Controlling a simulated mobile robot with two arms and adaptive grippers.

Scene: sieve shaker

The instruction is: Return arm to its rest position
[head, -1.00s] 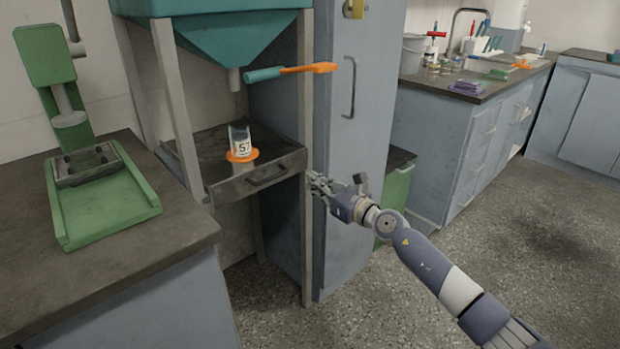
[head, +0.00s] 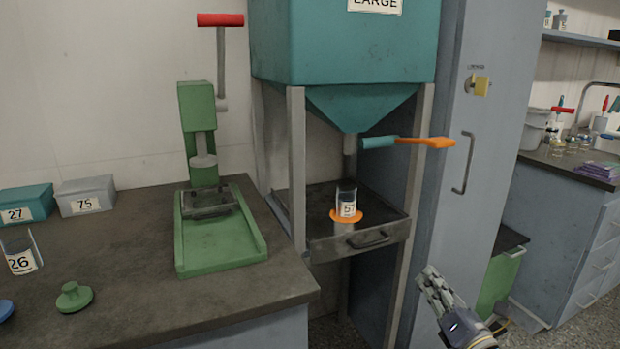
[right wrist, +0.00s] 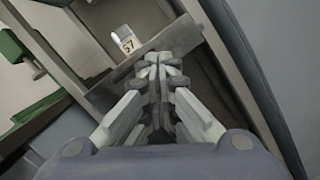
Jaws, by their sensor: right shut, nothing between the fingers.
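My right gripper (head: 432,283) is at the lower right in the head view, in front of the tall grey-blue cabinet. In the right wrist view the fingers (right wrist: 160,62) are together with nothing between them. A clear container labelled 57 (head: 347,203) stands on an orange disc (head: 334,215) on the hopper's drawer tray (head: 325,249). It also shows in the right wrist view (right wrist: 125,40), beyond the fingertips and apart from them. My left gripper is not in view.
A teal hopper (head: 345,50) with a teal-and-orange handle (head: 425,141) stands left of the cabinet (head: 480,120). A green press (head: 220,240) and boxes 27 (head: 25,205) and 75 (head: 87,196) are on the left counter. Container 26 (head: 20,258) and a green knob (head: 74,296) are nearer.

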